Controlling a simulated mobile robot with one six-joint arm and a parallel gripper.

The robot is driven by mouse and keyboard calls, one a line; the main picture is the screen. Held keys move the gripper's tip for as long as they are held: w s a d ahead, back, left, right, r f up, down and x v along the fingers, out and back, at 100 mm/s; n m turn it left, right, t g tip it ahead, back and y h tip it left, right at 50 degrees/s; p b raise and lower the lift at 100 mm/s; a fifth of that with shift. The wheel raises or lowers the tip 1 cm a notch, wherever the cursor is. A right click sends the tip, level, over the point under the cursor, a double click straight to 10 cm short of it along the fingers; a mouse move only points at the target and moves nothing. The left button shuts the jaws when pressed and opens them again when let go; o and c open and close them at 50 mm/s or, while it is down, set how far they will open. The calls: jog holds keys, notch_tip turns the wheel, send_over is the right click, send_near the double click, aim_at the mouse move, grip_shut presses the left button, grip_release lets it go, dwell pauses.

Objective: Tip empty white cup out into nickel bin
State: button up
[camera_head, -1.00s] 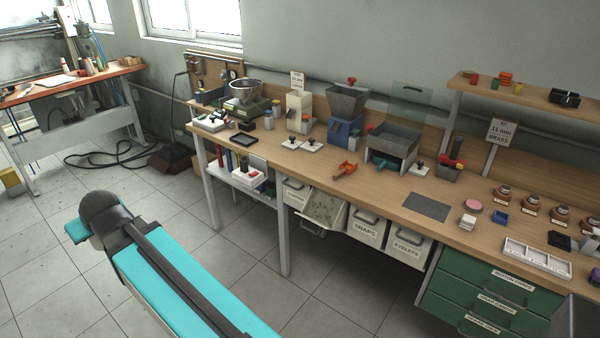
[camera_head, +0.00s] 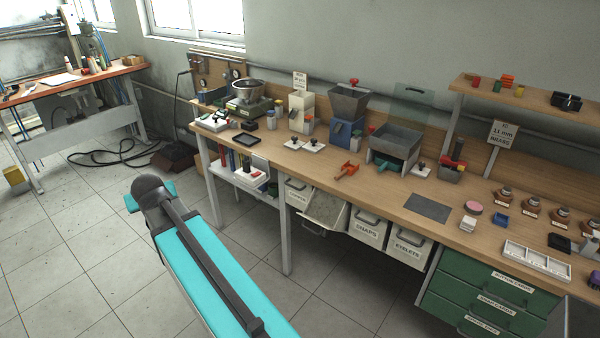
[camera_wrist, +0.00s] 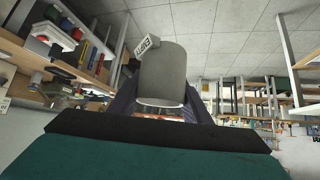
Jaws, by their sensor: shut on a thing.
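A plain grey-white cup (camera_wrist: 163,72) is held in my gripper (camera_wrist: 162,112) in the wrist view. A small white tag reading "EMPTY" (camera_wrist: 146,44) is at its upper left side. A pale rim shows at the cup's lower end in the picture; its inside is not visible. The dark fingers are on both sides of the cup. In the head view my gripper and the cup are not visible. No bin marked nickel can be read. A tilted open bin (camera_head: 325,208) hangs under the bench, left of the bins labelled SNAPS (camera_head: 367,230) and EYELETS (camera_head: 408,245).
The long wooden bench (camera_head: 350,188) carries a grey hopper (camera_head: 348,102), a metal tray stand (camera_head: 395,142), a bowl on a scale (camera_head: 248,92) and several small items. Green drawers (camera_head: 490,290) are at the right. The tiled floor (camera_head: 95,235) in front is largely clear.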

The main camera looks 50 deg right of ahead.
jog(key=s+d+f+m+g+h+p, duration=0.1)
jog(key=s+d+m+h, duration=0.15)
jog(key=d, duration=0.85)
jog(key=s+d+f+m+g+h+p, duration=0.1)
jog(key=s+d+f+m+g, duration=0.15)
jog(key=d, duration=0.75)
jog(key=s+d+f+m+h+p, duration=0.1)
jog(key=s+d+m, duration=0.2)
jog(key=d, duration=0.8)
jog(key=s+d+f+m+g+h+p, duration=0.1)
jog(key=s+d+f+m+g, duration=0.1)
jog(key=s+d, duration=0.7)
jog(key=s+d+f+m+g+p, duration=0.1)
jog(key=s+d+m+g, duration=0.2)
jog(key=s+d, duration=0.7)
jog(key=d+m, duration=0.1)
jog(key=d, duration=0.3)
jog(key=shift+f+h+p, duration=0.35)
jog(key=shift+p, duration=0.35)
jog(key=shift+w+a+f+m+t+y+p, duration=0.2)
jog(key=shift+w+f+m+t+y+p, duration=0.25)
jog(key=shift+t+p, duration=0.45)
jog(key=shift+w+a+f+m+t+y+p, duration=0.2)
jog(key=shift+w+f+m+t+p, duration=0.4)
jog(key=shift+t, duration=0.4)
jog(key=shift+w+a+f+m+t+y+p, duration=0.15)
jog(key=shift+w+f+m+t+y+p, duration=0.25)
jog(key=shift+m+t+p, duration=0.4)
jog(key=shift+w+t, duration=0.15)
jog(key=shift+t, duration=0.5)
